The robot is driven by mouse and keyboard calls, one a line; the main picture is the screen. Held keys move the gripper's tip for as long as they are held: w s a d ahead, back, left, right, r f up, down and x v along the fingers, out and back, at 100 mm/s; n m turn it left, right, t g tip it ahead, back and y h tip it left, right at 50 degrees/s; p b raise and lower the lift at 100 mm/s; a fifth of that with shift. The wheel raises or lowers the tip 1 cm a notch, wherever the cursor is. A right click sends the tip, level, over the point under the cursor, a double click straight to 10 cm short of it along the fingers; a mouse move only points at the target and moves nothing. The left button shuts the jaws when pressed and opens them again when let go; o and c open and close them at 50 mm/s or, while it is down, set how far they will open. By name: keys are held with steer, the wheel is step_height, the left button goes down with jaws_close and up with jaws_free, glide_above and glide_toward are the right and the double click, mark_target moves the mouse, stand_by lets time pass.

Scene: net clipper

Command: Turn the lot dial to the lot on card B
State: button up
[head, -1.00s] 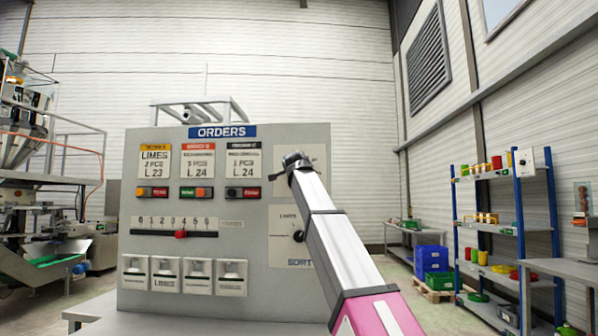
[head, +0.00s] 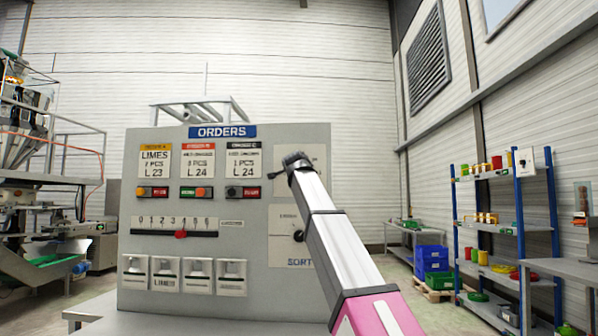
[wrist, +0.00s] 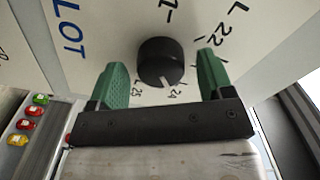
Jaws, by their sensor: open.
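The lot dial (wrist: 158,52) is a round black knob on a pale panel in the wrist view. Its white pointer mark is at the bottom edge of the knob, toward the label 24. The label L 22 is at upper right. My gripper (wrist: 161,62) is open, with one green finger on each side of the knob; I cannot tell whether either touches it. Card B (head: 198,161), the middle card with an orange-red header, reads L 24 in the head view. There my arm's end hides the dial.
The orders panel (head: 140,210) also carries a slider (head: 181,234), several buttons and, lower down, several small white units. A second small knob (head: 298,236) sits beside my arm.

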steer(key=s, duration=1.1)
steer(key=shift+a, duration=0.2)
